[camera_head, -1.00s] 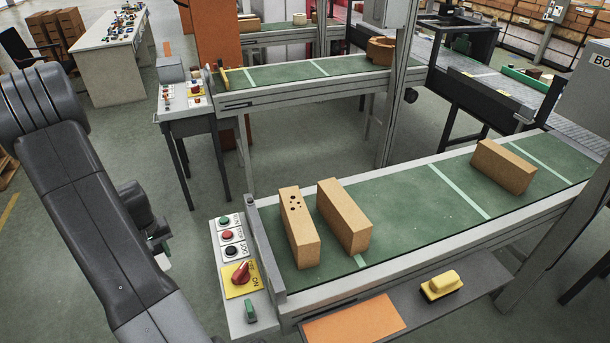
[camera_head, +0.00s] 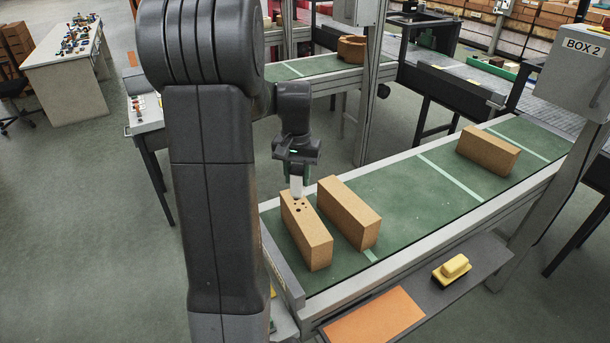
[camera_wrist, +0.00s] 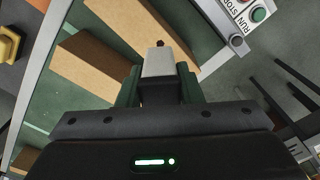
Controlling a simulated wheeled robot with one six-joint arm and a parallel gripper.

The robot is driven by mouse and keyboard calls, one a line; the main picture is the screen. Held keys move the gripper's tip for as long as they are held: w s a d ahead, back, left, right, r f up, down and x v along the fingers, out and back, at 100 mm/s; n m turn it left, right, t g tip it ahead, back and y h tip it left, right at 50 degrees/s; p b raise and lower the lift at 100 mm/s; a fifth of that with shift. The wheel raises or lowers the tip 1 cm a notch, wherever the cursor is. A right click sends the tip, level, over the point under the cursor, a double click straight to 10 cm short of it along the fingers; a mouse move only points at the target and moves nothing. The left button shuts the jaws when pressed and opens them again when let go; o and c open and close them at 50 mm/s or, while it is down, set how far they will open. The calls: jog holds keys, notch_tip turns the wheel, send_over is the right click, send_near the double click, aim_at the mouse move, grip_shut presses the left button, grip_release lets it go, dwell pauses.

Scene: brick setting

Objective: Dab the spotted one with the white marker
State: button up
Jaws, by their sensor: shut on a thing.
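The spotted brick (camera_head: 308,240) is tan with several dark dots on its top and lies at the near left end of the green belt. My gripper (camera_head: 296,172) is above its far end, shut on the white marker (camera_head: 296,187), which points down. The marker's lower end is at or just above the brick's top; I cannot tell if it touches. In the wrist view the marker (camera_wrist: 159,64) sits between my gripper's green fingers (camera_wrist: 160,85), over the spotted brick (camera_wrist: 130,20), with a dark dot showing just beyond it.
A plain tan brick (camera_head: 350,215) stands close to the right of the spotted one. Another plain brick (camera_head: 488,153) is farther along the belt (camera_head: 405,190). A yellow block-like object (camera_head: 452,268) and an orange pad (camera_head: 373,320) are on the front shelf. BOX 2 (camera_head: 575,75) hangs at right.

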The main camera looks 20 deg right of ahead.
jog(key=shift+s+d+r+m, duration=0.3)
jog(key=shift+s+d+r, duration=0.3)
jog(key=shift+d, duration=0.05)
jog(key=shift+f+b, duration=2.4)
jog(key=shift+f, duration=0.55)
jog(key=shift+f, duration=0.6)
jog(key=shift+r, duration=0.1)
jog(key=shift+r+p, duration=2.55)
jog(key=shift+r, duration=0.9)
